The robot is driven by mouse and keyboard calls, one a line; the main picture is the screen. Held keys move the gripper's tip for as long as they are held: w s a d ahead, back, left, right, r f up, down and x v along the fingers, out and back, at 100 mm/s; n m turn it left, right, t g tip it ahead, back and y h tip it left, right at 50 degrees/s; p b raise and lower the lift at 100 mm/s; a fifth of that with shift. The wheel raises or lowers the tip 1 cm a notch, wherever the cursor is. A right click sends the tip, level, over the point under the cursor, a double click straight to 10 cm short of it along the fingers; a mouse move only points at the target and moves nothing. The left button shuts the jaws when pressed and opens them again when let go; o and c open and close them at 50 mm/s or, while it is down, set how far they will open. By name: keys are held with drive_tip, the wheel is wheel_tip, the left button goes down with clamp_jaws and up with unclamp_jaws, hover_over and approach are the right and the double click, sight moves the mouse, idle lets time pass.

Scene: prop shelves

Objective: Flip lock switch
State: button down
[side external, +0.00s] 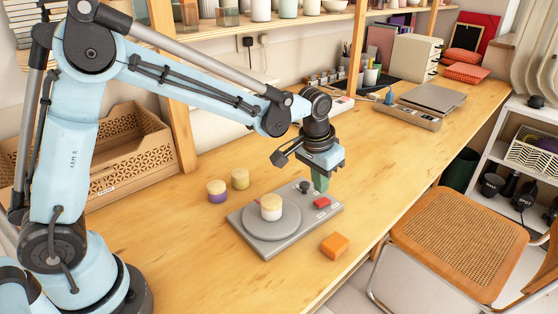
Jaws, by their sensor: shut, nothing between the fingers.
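A grey device (249,244) lies on the wooden table with a round disc on top. A white cylinder with a tan top (271,207) stands on the disc. A red switch-like piece (323,202) sits at the device's right side, and a small black knob (304,187) is beside it. I cannot tell which of these is the lock switch. My gripper (321,187) points down with its green fingers shut and empty, just above and behind the red piece. Whether the fingertips touch the device is unclear.
An orange block (335,245) lies in front of the device. A wooden crate (130,157) is at far left. A chair (460,225) stands right.

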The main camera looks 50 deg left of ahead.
sight(317, 205)
drive_tip(key=shift+s+f, duration=0.2)
drive_tip(key=shift+f, duration=0.6)
drive_tip(key=shift+s+f, duration=0.2)
drive_tip(key=shift+f, duration=0.55)
drive_tip(key=shift+s+f+t, duration=0.3)
drive_tip(key=shift+f+t, duration=0.25)
drive_tip(key=shift+t, duration=0.15)
drive_tip(key=shift+s+f+t, duration=0.2)
drive_tip(key=shift+t, duration=0.4)
drive_tip(key=shift+s+f+t, duration=0.15)
drive_tip(key=shift+f+t, duration=0.05)
drive_tip(key=shift+t, duration=0.4)
drive_tip(key=shift+s+f, duration=0.1)
drive_tip(key=shift+f, duration=0.1)
